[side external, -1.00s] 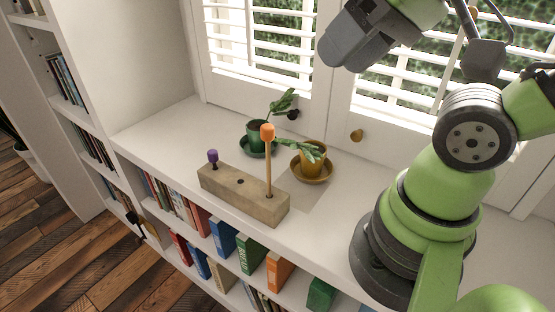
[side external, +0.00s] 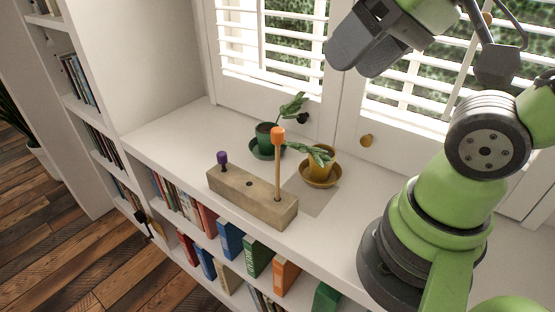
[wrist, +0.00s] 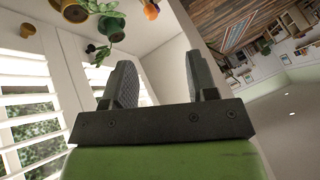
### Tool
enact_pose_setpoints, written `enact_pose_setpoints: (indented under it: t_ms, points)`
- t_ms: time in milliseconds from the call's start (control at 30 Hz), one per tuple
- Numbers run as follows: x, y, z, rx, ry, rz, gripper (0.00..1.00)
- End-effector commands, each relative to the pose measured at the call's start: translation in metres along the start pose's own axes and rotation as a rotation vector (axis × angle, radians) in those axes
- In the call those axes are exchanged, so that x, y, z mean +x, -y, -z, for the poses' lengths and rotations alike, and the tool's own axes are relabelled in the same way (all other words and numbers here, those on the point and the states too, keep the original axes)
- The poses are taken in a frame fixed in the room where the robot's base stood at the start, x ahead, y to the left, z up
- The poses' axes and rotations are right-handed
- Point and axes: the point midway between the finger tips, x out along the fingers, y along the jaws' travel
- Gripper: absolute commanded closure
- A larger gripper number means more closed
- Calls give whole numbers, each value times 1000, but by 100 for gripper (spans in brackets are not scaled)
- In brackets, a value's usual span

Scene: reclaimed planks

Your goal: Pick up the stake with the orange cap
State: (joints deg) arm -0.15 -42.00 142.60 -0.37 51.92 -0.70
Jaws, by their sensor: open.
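The stake with the orange cap (side external: 278,165) stands upright in the right end of a wooden block (side external: 243,196) on the white shelf top. Its orange cap also shows at the top edge of the wrist view (wrist: 151,11). A shorter stake with a purple cap (side external: 222,159) stands in the block's left end, with an empty hole between them. My gripper (side external: 352,54) is open and empty, high above and to the right of the stake, clear of it. Its two spread fingers show in the wrist view (wrist: 160,65).
A green potted plant (side external: 266,140) and a plant in a yellow pot (side external: 319,168) stand close behind the stake, with leaves near it. Shuttered windows (side external: 270,40) rise behind. Books (side external: 230,240) fill the shelves below the front edge. The shelf top left of the block is clear.

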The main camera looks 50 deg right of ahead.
Motion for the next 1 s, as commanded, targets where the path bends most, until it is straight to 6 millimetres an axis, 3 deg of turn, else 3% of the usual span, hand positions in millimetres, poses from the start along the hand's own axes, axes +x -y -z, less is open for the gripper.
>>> enact_pose_setpoints:
  t_ms: [167, 500, 733, 1000]
  points:
    - [15, 5, 16, -142, 130, -55, 47]
    - [84, 12, 48, -577, 515, -150, 47]
    - [110, 11, 51, -702, 631, -161, 47]
    - [138, -2, 34, -709, 641, -162, 47]
